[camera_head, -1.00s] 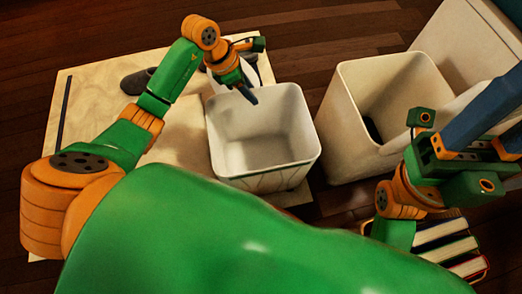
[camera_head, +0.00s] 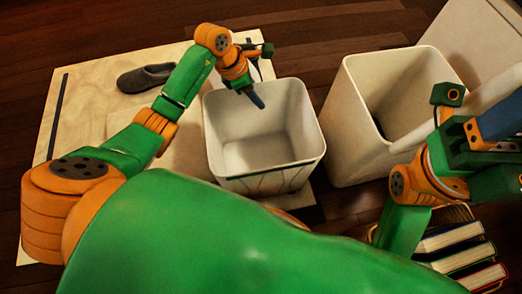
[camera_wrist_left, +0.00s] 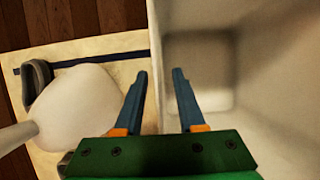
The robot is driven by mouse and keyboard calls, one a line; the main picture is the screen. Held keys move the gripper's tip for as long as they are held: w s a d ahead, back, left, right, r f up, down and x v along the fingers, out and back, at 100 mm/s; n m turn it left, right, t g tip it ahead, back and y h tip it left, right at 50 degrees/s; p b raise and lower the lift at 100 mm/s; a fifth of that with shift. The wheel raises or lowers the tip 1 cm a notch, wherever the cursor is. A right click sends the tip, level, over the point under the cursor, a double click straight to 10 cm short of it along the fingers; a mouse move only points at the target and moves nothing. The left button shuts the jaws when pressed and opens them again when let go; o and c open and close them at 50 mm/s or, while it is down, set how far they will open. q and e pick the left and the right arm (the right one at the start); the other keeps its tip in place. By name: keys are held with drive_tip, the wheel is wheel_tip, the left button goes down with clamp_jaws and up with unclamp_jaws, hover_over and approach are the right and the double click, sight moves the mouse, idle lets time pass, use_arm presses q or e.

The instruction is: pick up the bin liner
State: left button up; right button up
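A white, square, open-topped container (camera_head: 265,184) stands in the middle of the head view and looks like the bin liner. It seems empty, with thin dark lines on its front wall. My left gripper (camera_head: 257,100) is over its far rim. In the left wrist view the open fingers (camera_wrist_left: 160,74) are apart, one on each side of the container's wall edge (camera_wrist_left: 157,45); I cannot tell whether they touch it. My right gripper (camera_head: 500,125) is at the right edge of the head view, partly cut off, and its opening is unclear.
A larger cream bin (camera_head: 350,130) stands just right of the container, with something dark inside. A grey slipper (camera_head: 146,78) lies on the pale mat (camera_head: 85,105). Several books (camera_head: 450,236) stand at lower right. A rounded white object (camera_wrist_left: 75,105) is left of the fingers.

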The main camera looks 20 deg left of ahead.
use_arm(q)
clamp_jaws()
idle(1.4)
